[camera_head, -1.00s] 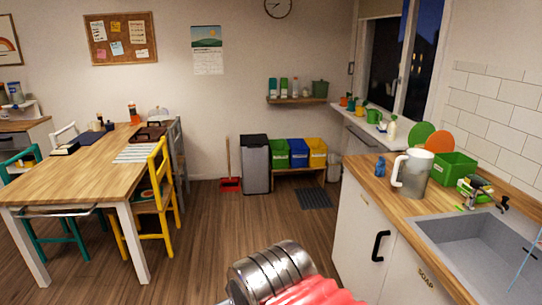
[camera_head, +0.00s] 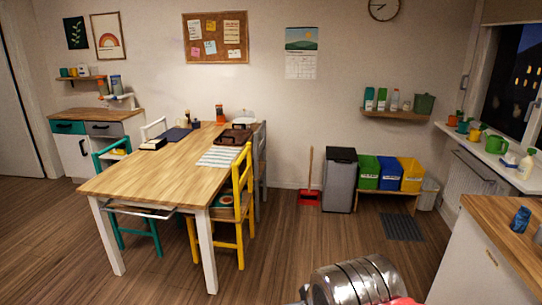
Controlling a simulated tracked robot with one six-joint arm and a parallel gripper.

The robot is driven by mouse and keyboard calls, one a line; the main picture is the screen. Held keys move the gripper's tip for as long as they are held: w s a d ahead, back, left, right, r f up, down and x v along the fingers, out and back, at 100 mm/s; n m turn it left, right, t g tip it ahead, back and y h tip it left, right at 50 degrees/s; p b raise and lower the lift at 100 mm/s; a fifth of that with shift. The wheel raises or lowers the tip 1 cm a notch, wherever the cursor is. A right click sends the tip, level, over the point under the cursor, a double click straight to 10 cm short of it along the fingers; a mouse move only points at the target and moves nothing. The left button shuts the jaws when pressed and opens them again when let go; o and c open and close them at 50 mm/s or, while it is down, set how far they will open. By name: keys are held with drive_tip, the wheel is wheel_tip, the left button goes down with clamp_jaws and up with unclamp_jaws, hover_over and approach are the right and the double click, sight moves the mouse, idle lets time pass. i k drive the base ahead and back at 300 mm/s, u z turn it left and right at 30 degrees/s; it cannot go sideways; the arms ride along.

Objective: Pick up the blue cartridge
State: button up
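A small blue object (camera_head: 521,219), roughly cylindrical, stands upright on the wooden counter (camera_head: 497,215) at the right. It may be the blue cartridge, but it is too small to be sure. No other clear candidate shows. Part of my own arm, ribbed metal with a bit of red, shows at the bottom edge, well left of and in front of the blue object. My gripper's fingertips do not show.
A wooden table (camera_head: 152,180) with chairs, including a yellow chair (camera_head: 239,215), stands at left. A grey bin (camera_head: 340,180) and green, blue and yellow boxes stand at the back wall. A cabinet with a worktop (camera_head: 97,118) is at far left. The middle floor is open.

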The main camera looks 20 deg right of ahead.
sight(521, 221)
drive_tip(key=z, duration=0.3)
drive_tip(key=i, duration=1.45)
drive_tip(key=z, duration=0.95)
drive_tip(key=i, duration=0.55)
drive_tip(key=z, duration=0.75)
drive_tip(key=i, duration=0.5)
drive_tip(key=z, duration=0.65)
drive_tip(key=i, duration=0.8)
drive_tip(key=z, duration=0.05)
